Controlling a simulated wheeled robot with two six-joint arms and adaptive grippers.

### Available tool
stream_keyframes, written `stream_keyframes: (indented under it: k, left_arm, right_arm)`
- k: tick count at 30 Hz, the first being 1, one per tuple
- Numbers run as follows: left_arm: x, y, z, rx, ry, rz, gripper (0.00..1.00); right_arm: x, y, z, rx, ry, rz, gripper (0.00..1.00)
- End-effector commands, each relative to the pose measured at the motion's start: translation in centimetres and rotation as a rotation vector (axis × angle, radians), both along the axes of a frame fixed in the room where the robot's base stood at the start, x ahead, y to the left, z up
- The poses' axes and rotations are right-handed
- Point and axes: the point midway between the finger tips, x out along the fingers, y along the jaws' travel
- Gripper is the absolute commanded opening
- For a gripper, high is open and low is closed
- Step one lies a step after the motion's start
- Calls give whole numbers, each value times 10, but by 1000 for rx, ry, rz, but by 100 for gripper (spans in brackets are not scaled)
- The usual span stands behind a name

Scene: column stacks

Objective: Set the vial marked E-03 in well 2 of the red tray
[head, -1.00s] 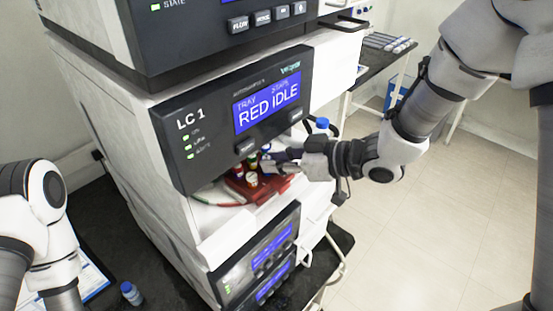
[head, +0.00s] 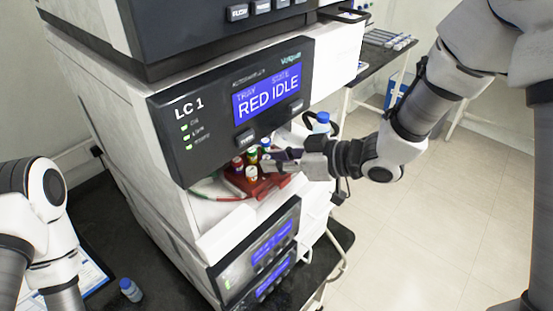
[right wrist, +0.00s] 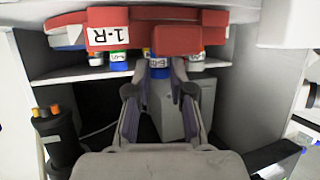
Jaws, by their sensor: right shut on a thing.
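The red tray (head: 268,187) sits inside the open bay of the LC 1 unit, with several capped vials on it. A red-capped vial (head: 237,163) and a pale vial (head: 251,173) stand at its near left. My right gripper (head: 270,160) reaches into the bay from the right, over the tray. In the right wrist view, its fingers (right wrist: 164,70) are shut on a vial with a blue label (right wrist: 159,68); the print is too small to read surely. The red tray (right wrist: 210,38) is right behind it. The left arm shows at the left; its gripper is out of frame.
The LC 1 front panel (head: 235,105), reading "RED IDLE", overhangs the bay. Another small bottle (head: 131,290) stands on the dark bench at lower left. The floor at right is clear.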

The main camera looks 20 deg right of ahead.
Motion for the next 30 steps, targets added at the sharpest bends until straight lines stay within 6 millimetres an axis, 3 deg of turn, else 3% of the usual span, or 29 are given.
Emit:
stream_keyframes:
  k: [1,3,16,30]
  left_arm:
    - [0,0,0,0,0,0,40]
    - [0,0,0,0,0,0,40]
    - [0,0,0,0,0,0,40]
    - [0,0,0,0,0,0,40]
  right_arm:
    - [0,0,0,0,0,0,28]
    - [0,0,0,0,0,0,50]
    - [-5,-8,4,3,0,-4,50]
    - [-57,-70,40,10,-4,-2,50]
